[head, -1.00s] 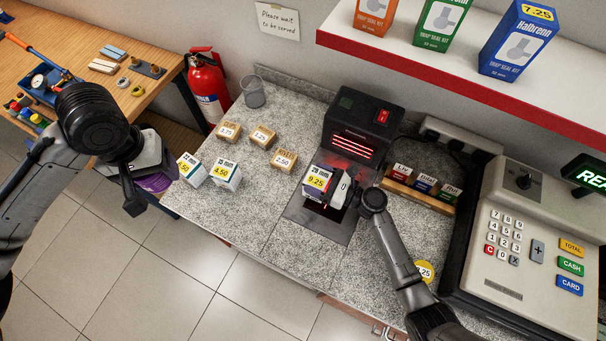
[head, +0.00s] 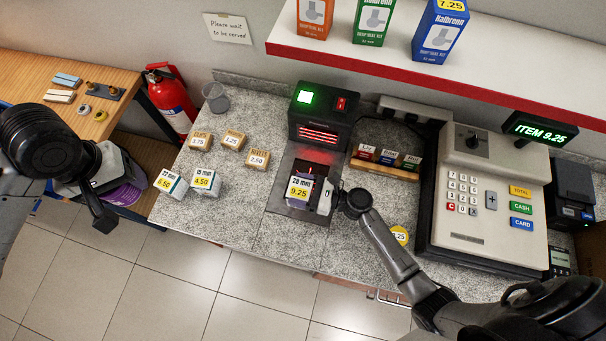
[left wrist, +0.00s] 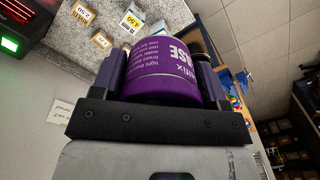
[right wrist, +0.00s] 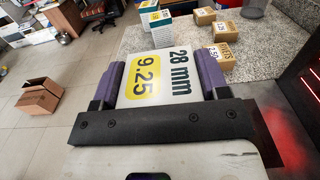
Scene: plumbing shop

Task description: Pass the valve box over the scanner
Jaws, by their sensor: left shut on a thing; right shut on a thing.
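The valve box (head: 301,190), white and dark with a yellow 9.25 label and "28 mm", is in my right gripper (head: 325,196). In the right wrist view the purple-padded fingers (right wrist: 165,80) are shut on both its sides. It is over the dark plate (head: 293,209) in front of the scanner (head: 323,108), whose red lines glow and whose green lamp is lit. The register display (head: 541,131) reads "ITEM 9.25". My left gripper (left wrist: 162,75) is shut on a purple tub (left wrist: 160,68), left of the counter; the tub partly shows in the head view (head: 125,193).
Two white boxes (head: 205,182) and several small brown boxes (head: 231,140) stand on the counter's left. A glass (head: 215,97) is behind them. A card rack (head: 385,160) and the register (head: 485,195) are on the right. A shelf overhangs the back.

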